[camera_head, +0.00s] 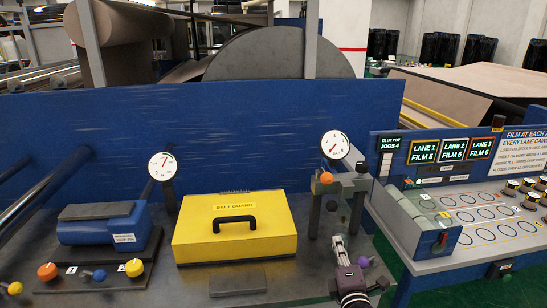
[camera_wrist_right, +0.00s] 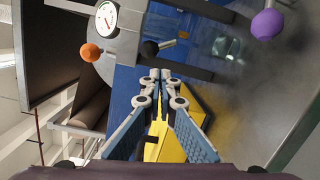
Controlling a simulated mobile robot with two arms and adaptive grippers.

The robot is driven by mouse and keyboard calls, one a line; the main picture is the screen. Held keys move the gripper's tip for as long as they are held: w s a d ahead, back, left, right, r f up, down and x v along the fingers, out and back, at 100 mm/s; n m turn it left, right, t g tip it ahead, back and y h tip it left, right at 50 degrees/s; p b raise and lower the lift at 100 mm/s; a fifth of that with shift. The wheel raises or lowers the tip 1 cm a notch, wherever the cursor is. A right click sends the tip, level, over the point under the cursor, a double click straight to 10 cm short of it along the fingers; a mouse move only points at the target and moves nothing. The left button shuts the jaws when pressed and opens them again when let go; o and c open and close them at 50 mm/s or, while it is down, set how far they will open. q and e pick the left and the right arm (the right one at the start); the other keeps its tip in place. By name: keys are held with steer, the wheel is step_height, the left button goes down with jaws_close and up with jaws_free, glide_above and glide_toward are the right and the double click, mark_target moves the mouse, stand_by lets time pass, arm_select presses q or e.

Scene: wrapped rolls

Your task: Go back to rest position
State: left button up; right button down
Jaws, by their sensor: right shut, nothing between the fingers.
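My right gripper (camera_head: 339,243) reaches up from the bottom right of the head view, in front of a dark stand with an orange knob. In the wrist view its two fingers meet at the tips (camera_wrist_right: 160,76), shut with nothing between them. A yellow belt guard box (camera_head: 236,229) with a black handle is left of it, apart from it; part of the yellow also shows behind the fingers in the wrist view (camera_wrist_right: 165,140). My left gripper is not in view.
The stand carries a gauge (camera_head: 335,145), an orange knob (camera_head: 326,178) and a purple knob (camera_head: 363,262) close to my right gripper. A blue motor (camera_head: 100,223) and several knobs are at left. A lane panel (camera_head: 480,215) with lit screens is at right. A blue wall (camera_head: 230,135) stands behind.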

steer(key=s+d+f+m+g+h, duration=0.1)
steer(key=s+d+f+m+g, duration=0.1)
steer(key=s+f+m+g, duration=0.35)
steer(key=s+d+f+m+g+h, duration=0.1)
steer(key=s+d+f+m+g, duration=0.1)
steer(key=s+f+m, duration=0.65)
steer(key=s+a+f+m+g+y, duration=0.1)
steer(key=s+a+m+g+y, duration=0.2)
steer(key=s, duration=0.9)
steer(key=s+a+f+g+y, duration=0.1)
steer(key=s+a+g, duration=0.3)
steer(key=s, duration=0.9)
step_height(320, 180, down, 28)
steer(key=s+g+b, duration=0.1)
steer(key=s, duration=0.2)
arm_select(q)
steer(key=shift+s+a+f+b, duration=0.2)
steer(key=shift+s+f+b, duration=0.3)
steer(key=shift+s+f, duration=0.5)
arm_select(e)
steer(key=s+d+f+g, duration=0.1)
steer(key=s+d+f, duration=0.1)
steer(key=s+f, duration=1.4)
steer(key=shift+s+d, duration=0.25)
steer(key=shift+d, duration=0.15)
